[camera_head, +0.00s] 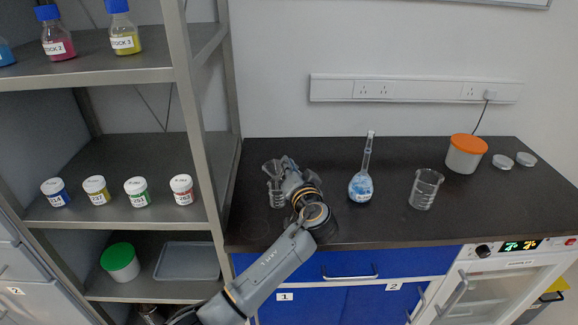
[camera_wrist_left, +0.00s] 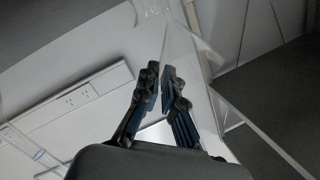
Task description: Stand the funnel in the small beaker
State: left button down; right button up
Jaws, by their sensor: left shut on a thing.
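My left gripper (camera_head: 286,166) is over the left part of the dark bench in the head view. It is shut on the clear funnel (camera_head: 270,168), whose wide cone shows at the gripper's left. In the left wrist view the fingertips (camera_wrist_left: 167,76) are close together, with a clear sheet-like edge of the funnel (camera_wrist_left: 178,35) beyond them. A small clear beaker (camera_head: 277,196) stands on the bench just below the funnel. The funnel overlaps it in the picture, and I cannot tell whether its stem is inside. My right gripper is not in view.
A volumetric flask with blue contents (camera_head: 361,187) and a larger beaker (camera_head: 425,190) stand to the right. An orange-lidded tub (camera_head: 465,155) is farther right. A metal shelf (camera_head: 205,150) borders the bench's left side. Clear glass partly shows behind my gripper.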

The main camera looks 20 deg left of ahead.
pick_arm(q)
jog(key=shift+f+b, duration=1.6)
jog(key=shift+f, duration=0.1)
jog(key=c, duration=1.4)
grip_release()
jog(key=shift+c, duration=0.2)
jog(key=f+v, duration=0.1)
jog(key=v, duration=1.1)
jog(key=shift+r, duration=0.45)
